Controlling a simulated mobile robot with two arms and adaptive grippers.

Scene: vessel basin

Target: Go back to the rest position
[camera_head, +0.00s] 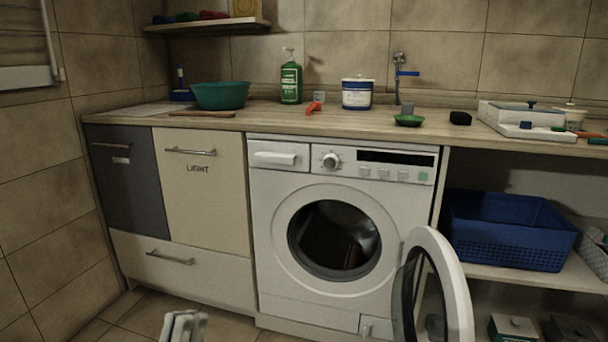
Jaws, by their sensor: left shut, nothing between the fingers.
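My left gripper (184,326) shows at the bottom edge of the head view, left of centre. Its fingers are shut with nothing between them. It is low, in front of the cream cabinet and apart from it. The rest of my left arm is cut off by the frame. My right gripper is not in view.
A washing machine (262,225) stands ahead, its round door (458,290) swung open to the right. The counter (340,118) above holds a teal bowl (221,95), a green bottle (291,82) and a white-blue tub (357,94). A blue basket (510,232) sits on the right shelf.

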